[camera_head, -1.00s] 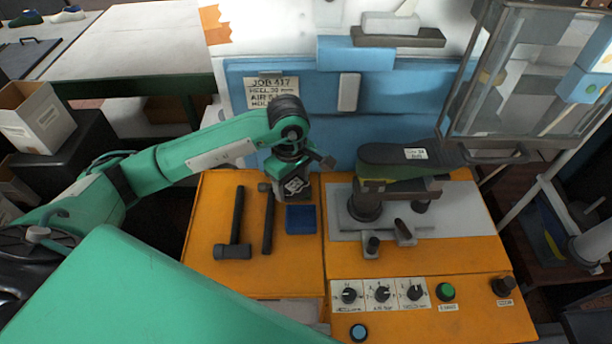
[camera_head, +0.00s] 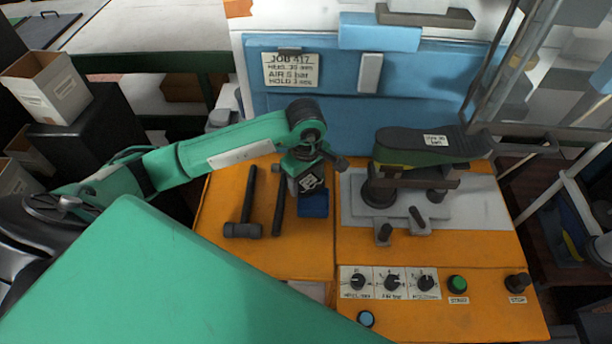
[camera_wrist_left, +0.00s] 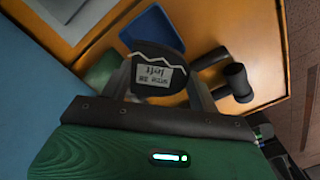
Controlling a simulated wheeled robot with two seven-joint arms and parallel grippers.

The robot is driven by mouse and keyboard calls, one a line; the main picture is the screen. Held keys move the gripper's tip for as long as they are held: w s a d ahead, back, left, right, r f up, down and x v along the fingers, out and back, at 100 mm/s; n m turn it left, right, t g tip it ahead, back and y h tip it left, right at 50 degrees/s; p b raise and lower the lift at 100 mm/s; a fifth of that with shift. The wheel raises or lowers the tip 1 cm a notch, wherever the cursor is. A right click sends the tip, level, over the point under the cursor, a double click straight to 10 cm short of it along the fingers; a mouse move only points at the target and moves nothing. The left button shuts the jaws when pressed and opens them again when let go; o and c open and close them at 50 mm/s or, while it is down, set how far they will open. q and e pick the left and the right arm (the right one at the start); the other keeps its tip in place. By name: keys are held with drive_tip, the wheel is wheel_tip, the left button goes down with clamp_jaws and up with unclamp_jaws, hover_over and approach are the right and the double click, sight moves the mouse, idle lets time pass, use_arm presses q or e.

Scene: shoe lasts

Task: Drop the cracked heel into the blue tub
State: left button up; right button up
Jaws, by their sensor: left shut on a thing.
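The cracked heel (camera_wrist_left: 157,72) is black, with a white zigzag line and a label reading "left" in the left wrist view. My left gripper (camera_wrist_left: 160,84) is shut on it, with a finger on either side. The blue tub (camera_wrist_left: 150,28) shows just beyond the heel, which covers part of it. My right gripper is not in view.
Two hammers (camera_head: 246,212) lie left of the tub on the orange bench (camera_head: 220,195). A press with a dark shoe form (camera_head: 420,146) stands to the right. Knobs and buttons (camera_head: 392,283) line the front. A blue panel (camera_head: 320,105) stands behind.

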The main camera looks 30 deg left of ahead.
sight(306, 183)
use_arm(q)
drive_tip(key=o, duration=1.2)
drive_tip(key=shift+c, duration=0.2)
drive_tip(key=shift+w+r, duration=0.1)
drive_tip(key=shift+r, duration=0.35)
wheel_tip(306, 183, up, 13)
drive_tip(key=b, duration=0.3)
drive_tip(key=shift+f, duration=0.1)
